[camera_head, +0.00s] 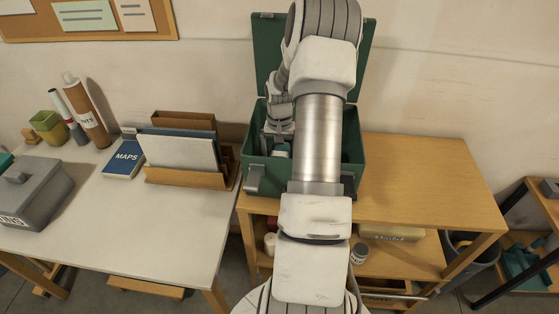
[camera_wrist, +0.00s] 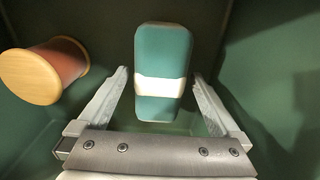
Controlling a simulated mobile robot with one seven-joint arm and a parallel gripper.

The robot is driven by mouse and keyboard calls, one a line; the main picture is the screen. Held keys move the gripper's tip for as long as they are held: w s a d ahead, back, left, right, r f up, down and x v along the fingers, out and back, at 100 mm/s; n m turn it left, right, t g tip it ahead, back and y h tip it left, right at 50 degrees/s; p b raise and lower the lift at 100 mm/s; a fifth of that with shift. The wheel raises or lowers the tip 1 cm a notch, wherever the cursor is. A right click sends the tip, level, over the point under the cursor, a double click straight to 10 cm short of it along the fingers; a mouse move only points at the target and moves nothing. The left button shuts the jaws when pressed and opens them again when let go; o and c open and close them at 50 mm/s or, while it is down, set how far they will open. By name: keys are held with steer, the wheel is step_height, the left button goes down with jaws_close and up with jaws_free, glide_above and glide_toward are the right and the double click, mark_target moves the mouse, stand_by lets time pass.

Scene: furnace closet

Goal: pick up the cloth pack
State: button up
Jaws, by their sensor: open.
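The cloth pack (camera_wrist: 163,55) is a teal, rounded block with a white band around it. In the wrist view it lies inside a green box (camera_head: 263,60), with its lower end between my fingers. My gripper (camera_wrist: 160,85) is open, one finger on each side of the pack, with a visible gap on both sides. In the head view my arm covers much of the box and hides most of its inside; only a small teal and white patch shows beside the wrist.
A spool (camera_wrist: 43,70) with wooden ends lies left of the pack, near my left finger. The green box walls surround my gripper, and its lid stands open behind. The box stands on a wooden table (camera_head: 420,180), clear at right. A file holder (camera_head: 185,175) stands left.

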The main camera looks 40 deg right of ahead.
steer(key=shift+f, duration=0.15)
steer(key=c, duration=1.4)
steer(key=shift+c, duration=0.7)
